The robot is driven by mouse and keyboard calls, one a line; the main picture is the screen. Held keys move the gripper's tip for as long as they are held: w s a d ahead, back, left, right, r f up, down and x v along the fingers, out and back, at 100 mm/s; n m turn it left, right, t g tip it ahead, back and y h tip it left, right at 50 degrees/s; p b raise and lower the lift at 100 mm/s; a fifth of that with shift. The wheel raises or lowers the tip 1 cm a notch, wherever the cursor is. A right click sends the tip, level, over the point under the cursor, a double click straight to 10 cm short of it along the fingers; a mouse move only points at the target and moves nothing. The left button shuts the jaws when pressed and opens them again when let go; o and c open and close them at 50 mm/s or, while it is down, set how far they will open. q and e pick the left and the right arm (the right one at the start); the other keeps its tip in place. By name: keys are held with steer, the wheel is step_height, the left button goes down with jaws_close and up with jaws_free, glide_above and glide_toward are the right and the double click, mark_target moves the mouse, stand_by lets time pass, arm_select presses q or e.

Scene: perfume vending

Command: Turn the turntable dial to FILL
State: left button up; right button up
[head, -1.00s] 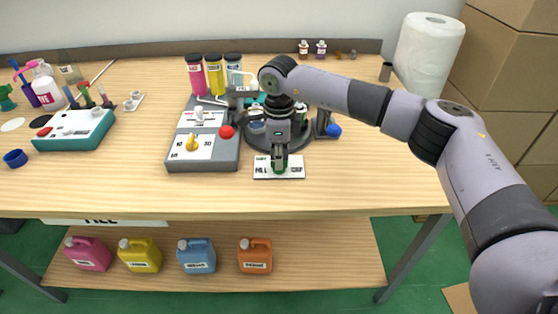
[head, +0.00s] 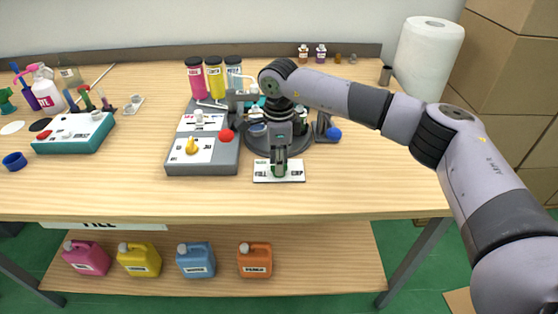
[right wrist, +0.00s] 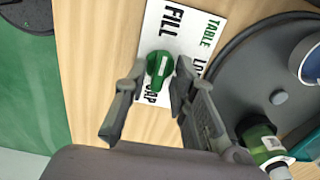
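The turntable dial is a green round knob (right wrist: 160,66) with a white pointer mark, on a white card (right wrist: 193,25). In the right wrist view FILL is printed at the card's upper left, TABLE at its right and CAP below the knob. In the head view the card (head: 262,175) lies in front of the dark turntable (head: 300,146). My right gripper (head: 279,161) points down over the knob. In the right wrist view its fingers (right wrist: 157,78) stand apart on either side of the knob; a gap shows at the left. My left gripper is out of view.
A grey dispenser base (head: 216,168) with a yellow knob (head: 191,146) and red button (head: 227,136) stands left of the card. A blue ball knob (head: 334,133) is at the turntable's right. The table front is clear. Bottles stand behind.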

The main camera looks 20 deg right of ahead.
steer(key=shift+o, duration=0.3)
steer(key=shift+r, duration=0.15)
step_height(320, 180, up, 12)
steer(key=shift+f, duration=0.2)
stand_by(0.5)
